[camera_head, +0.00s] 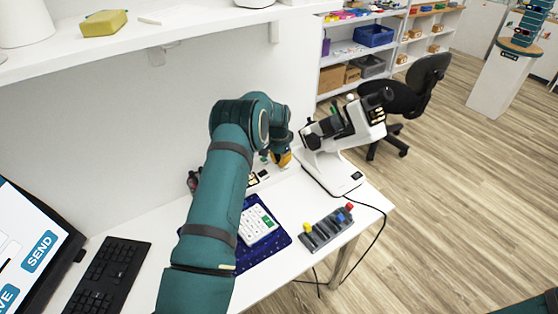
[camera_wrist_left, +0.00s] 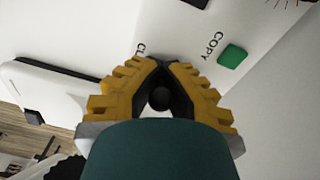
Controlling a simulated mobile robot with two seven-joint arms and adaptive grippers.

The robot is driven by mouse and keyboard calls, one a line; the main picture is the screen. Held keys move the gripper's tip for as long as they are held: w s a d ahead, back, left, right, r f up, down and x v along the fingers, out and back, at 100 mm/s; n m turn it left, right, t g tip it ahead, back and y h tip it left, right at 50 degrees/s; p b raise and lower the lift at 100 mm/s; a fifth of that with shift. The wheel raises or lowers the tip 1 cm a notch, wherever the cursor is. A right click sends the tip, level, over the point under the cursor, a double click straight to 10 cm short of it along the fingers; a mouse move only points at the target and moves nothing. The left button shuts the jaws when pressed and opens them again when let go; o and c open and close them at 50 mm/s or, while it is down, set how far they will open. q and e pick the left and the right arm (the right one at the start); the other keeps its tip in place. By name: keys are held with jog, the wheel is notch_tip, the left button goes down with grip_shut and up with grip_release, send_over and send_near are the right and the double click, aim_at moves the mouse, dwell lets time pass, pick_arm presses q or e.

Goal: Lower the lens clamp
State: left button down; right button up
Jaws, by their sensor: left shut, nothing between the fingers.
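The white lensmeter (camera_head: 318,168) with black tubes stands on the table, right of my left gripper. I cannot pick out its lens clamp for sure; small black parts show on its near side. My left gripper (camera_head: 284,158) is low beside the lensmeter, partly hidden by my own wrist. In the left wrist view its yellow fingers (camera_wrist_left: 160,66) meet at the tips and it is shut. A round black thing shows in the gap behind the tips; I cannot tell what it is. A white panel with a green button (camera_wrist_left: 233,56) marked COPY lies beyond the fingers. My right gripper is out of view.
A white calculator (camera_head: 257,225) lies on a blue mat (camera_head: 281,238). A grey rack (camera_head: 325,231) with coloured pegs is near the table's right edge. A keyboard (camera_head: 110,277) and a screen (camera_head: 28,252) stand left. A shelf (camera_head: 110,45) hangs above.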

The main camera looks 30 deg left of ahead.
pick_arm(q)
jog(key=shift+w+d+g+y+b, duration=0.1)
jog(key=shift+w+g+y+b, duration=0.15)
jog(key=shift+g, duration=0.3)
jog(key=shift+w+g+y+b, duration=0.15)
jog(key=shift+g+b, duration=0.15)
jog(key=shift+g, duration=0.55)
jog(key=c, duration=1.1)
grip_release()
jog(key=shift+r, duration=0.1)
jog(key=shift+v, duration=3.7)
